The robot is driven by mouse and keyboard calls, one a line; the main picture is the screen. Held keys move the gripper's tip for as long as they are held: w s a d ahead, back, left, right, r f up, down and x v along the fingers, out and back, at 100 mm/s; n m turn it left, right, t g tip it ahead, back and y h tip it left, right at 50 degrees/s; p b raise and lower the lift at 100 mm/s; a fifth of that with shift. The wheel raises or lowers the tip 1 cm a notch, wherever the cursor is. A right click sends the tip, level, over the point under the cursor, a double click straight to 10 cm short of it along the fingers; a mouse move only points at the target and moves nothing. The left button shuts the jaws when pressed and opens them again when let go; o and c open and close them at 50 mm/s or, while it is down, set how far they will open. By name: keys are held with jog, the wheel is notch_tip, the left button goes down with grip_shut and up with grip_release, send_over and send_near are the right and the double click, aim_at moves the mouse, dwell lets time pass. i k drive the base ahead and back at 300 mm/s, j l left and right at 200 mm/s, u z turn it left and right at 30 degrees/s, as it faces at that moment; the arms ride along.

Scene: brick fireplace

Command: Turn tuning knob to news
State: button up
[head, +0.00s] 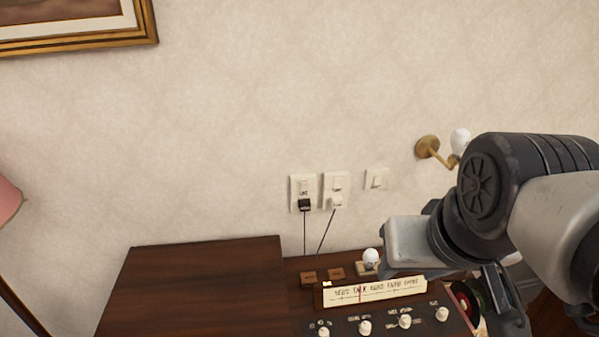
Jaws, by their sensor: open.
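A dark wooden radio panel carries a cream dial strip (400,289) with a row of words, the first looking like "NEWS". A thin red pointer (360,294) stands near the second word. Below it is a row of white knobs, including a leftmost knob (323,331), two middle knobs (365,327) (405,320) and a rightmost knob (442,314). Their labels are too small to read surely, so I cannot tell which is the tuning knob. My gripper (508,310) is open, to the right of the rightmost knob and apart from it. Its fingertips are partly hidden.
A brown wooden top (200,285) lies left of the radio. Wall outlets (303,187) with plugs and hanging cords are behind it. A small white bulb (371,257) stands behind the dial. A brass wall lamp (428,147) is at upper right. A record (466,300) shows beside my gripper.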

aim_at(442, 314)
jog(key=u, duration=0.7)
jog(key=k+l+z, duration=0.25)
jog(key=z, duration=1.1)
jog(key=i+l+u, duration=0.3)
jog(key=l, duration=0.25)
jog(key=l+u, duration=0.2)
jog(key=k, duration=0.2)
jog(key=i+l+u, duration=0.1)
jog(key=i, duration=0.25)
jog(key=l+u, duration=0.2)
jog(key=i+l+u, duration=0.2)
jog(key=k+l, duration=0.05)
